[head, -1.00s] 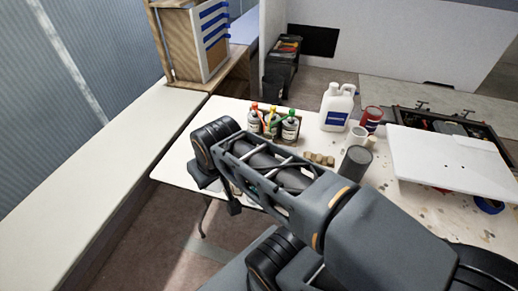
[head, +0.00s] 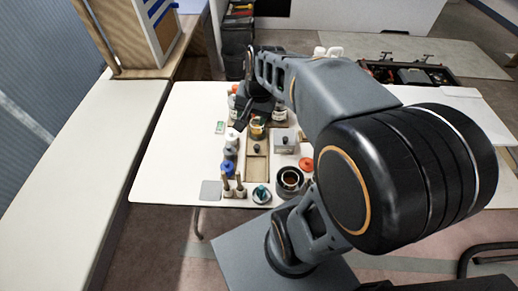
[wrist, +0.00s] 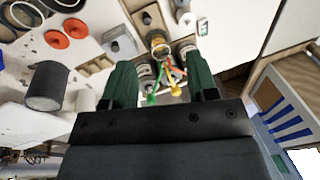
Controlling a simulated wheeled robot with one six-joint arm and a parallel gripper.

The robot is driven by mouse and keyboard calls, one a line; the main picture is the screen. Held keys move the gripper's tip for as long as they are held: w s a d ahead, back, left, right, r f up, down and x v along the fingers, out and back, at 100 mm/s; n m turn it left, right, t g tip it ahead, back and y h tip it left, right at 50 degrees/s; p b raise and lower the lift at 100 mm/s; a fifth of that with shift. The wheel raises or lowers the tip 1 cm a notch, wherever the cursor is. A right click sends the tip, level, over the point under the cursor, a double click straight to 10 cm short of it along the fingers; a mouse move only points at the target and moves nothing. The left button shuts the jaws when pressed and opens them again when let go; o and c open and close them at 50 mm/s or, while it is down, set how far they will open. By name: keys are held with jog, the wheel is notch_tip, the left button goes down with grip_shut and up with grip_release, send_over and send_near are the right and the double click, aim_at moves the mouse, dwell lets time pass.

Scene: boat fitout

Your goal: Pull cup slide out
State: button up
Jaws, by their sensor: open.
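A wooden slide (head: 257,168) with a small dark knob (head: 257,149) lies on the white table. A round cup with yellow-amber contents (head: 257,129) is at its far end. In the wrist view the cup (wrist: 158,48) and slide (wrist: 146,30) show beyond the fingertips, the knob above the cup in the picture. My gripper (head: 256,112) is over the far part of the slide, partly hidden by my arm in the head view. Its two green fingers (wrist: 160,72) are spread apart with nothing clearly held. Contact with the cup or slide cannot be told.
The table's left part (head: 180,150) is clear.

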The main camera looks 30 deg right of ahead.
jog(key=w+d+f+m+g+y+b, duration=0.1)
jog(key=w+d+f+m+b, duration=0.1)
jog(key=w+d+f+m, duration=0.4)
jog(key=m+y+b, duration=0.2)
jog(key=m+b, duration=0.1)
jog(key=m, duration=0.2)
send_near(257, 146)
jog(key=shift+m+g, duration=0.3)
jog(key=shift+m, duration=0.1)
jog(key=x, duration=0.8)
jog(key=shift+w+a+f, duration=0.1)
jog(key=shift+w+f, duration=0.1)
jog(key=shift+f, duration=0.1)
jog(key=shift+x, duration=1)
grip_shut()
